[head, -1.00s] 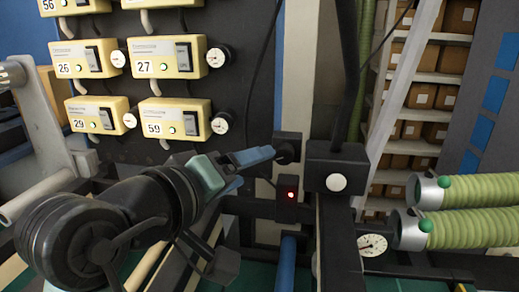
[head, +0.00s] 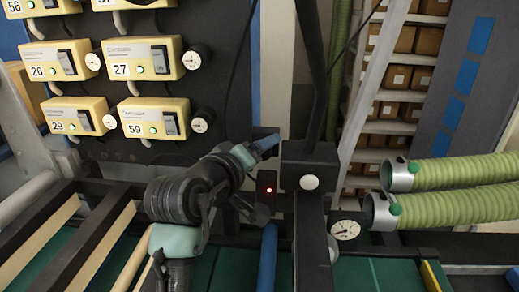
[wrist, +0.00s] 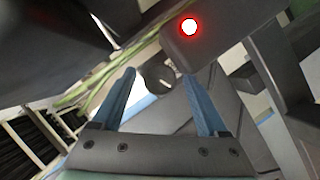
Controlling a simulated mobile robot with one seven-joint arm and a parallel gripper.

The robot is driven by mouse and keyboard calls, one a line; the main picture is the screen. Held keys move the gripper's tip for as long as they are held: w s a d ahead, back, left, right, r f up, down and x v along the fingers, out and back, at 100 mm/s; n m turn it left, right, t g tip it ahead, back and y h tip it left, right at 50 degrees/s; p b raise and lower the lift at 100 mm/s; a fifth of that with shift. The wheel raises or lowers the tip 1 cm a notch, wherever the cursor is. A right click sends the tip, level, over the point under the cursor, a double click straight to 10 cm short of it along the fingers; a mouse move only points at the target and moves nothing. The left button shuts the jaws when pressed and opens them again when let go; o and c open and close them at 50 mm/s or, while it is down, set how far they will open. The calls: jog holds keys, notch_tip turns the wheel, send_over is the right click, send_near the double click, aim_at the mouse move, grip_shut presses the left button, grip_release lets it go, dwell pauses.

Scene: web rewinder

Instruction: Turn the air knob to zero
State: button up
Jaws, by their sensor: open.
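A dark round knob (wrist: 158,79), which looks like the air knob, shows in the wrist view between and beyond my fingertips. I cannot read any pointer or scale on it. In the head view my gripper and the dark post beside it hide the knob. My gripper (head: 270,141) reaches toward the black housing from the left. In the wrist view my gripper (wrist: 158,72) is open, its two blue fingers apart with nothing clasped. I cannot tell whether a finger touches the knob.
A black box with a lit red lamp (head: 267,189) sits just below my gripper; its lamp is close in the wrist view (wrist: 188,27). A black post with a white button (head: 309,182) stands right. A gauge (head: 345,229) and green hoses (head: 455,172) lie further right. Numbered yellow boxes (head: 143,58) hang left.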

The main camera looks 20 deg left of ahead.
grip_shut()
jog(key=n+t+h+b, duration=0.1)
jog(key=n, duration=0.2)
jog(key=shift+f+n, duration=0.1)
jog(key=shift+n, duration=0.2)
dwell(0.4)
grip_release()
jog(key=shift+s, duration=0.1)
